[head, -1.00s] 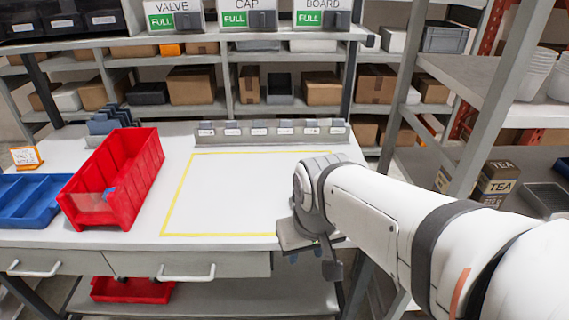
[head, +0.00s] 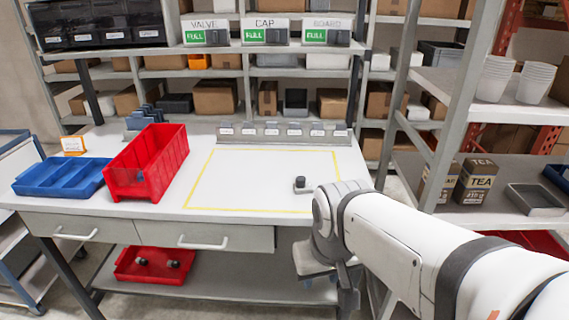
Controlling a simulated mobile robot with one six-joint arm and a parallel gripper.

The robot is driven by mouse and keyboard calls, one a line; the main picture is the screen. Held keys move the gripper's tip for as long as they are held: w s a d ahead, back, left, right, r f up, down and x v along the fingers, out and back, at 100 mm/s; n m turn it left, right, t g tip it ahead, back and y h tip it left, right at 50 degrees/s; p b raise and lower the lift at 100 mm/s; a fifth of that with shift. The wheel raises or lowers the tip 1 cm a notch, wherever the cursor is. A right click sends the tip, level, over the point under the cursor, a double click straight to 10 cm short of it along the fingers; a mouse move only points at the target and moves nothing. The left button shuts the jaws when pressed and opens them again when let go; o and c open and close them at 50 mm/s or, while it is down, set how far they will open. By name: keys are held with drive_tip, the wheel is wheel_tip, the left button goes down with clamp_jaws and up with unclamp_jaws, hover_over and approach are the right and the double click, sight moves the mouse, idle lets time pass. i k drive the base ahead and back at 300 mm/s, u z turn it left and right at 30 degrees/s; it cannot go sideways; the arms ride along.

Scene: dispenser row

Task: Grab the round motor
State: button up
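A small dark round-topped part (head: 300,182) stands inside the yellow outline on the white worktable (head: 240,165), with a pale piece at its base. It may be the round motor; it is too small to be sure. A few small dark rounded parts (head: 173,264) lie in the lower red bin, also too small to identify. My gripper (head: 347,298) hangs in front of the table's front edge, below and right of the dark part and apart from it. My wrist partly hides the gripper, and its finger opening does not show clearly.
A tall red bin (head: 145,170) and a blue tray (head: 62,177) stand on the table's left. The lower red bin (head: 150,275) sits on the shelf underneath. VALVE, CAP and BOARD dispensers (head: 267,33) line the upper shelf. Right shelving (head: 470,212) holds TEA boxes and cups.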

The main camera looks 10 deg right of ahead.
sight(301, 187)
drive_tip(key=u, duration=0.15)
drive_tip(key=i, duration=0.95)
drive_tip(key=z, duration=0.1)
